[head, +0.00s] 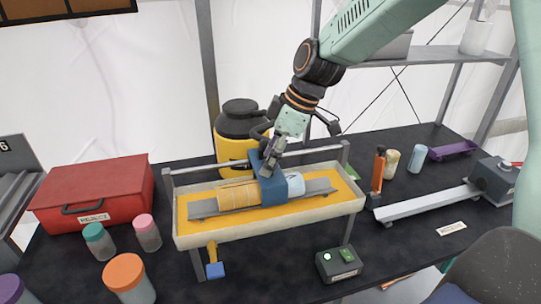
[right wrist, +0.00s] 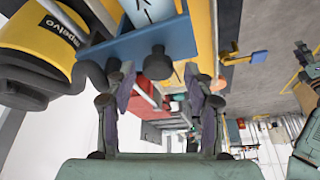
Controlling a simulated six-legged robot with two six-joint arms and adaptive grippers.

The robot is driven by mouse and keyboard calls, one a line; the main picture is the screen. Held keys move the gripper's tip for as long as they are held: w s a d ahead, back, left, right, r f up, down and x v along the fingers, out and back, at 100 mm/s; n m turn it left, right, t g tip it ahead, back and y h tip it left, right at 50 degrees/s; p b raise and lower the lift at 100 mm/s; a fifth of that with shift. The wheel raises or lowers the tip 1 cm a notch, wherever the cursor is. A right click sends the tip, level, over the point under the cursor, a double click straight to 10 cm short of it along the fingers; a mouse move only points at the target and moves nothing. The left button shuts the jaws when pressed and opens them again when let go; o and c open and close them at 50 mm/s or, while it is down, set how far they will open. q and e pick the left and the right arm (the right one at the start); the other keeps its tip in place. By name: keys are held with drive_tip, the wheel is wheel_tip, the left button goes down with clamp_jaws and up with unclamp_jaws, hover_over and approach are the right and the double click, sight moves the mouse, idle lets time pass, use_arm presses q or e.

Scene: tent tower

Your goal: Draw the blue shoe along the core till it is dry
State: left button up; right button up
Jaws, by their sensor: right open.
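The blue shoe (head: 268,186) straddles the core on a grey cradle in the yellow-floored tray (head: 268,229). The core shows as a tan length (head: 237,194) left of the shoe and a pale blue-white end (head: 296,184) right of it; the part under the shoe is hidden. My right gripper (head: 271,163) is at the top of the shoe. In the right wrist view its fingers (right wrist: 160,92) stand apart, with the shoe's dark knob (right wrist: 157,63) just beyond and between the tips. I cannot tell whether they touch it. My left gripper is not in view.
A yellow-and-black canister (head: 236,130) stands close behind the tray. A red case (head: 95,193) and lidded jars (head: 128,278) are at left. A small switch box (head: 338,263) is in front. A grey rail (head: 428,203) and an orange-handled tool (head: 378,170) are at right.

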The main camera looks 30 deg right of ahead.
drive_tip(key=shift+d+r, duration=0.15)
drive_tip(key=v, duration=1.1)
drive_tip(key=shift+r, duration=0.3)
drive_tip(key=shift+s, duration=0.1)
idle(0.3)
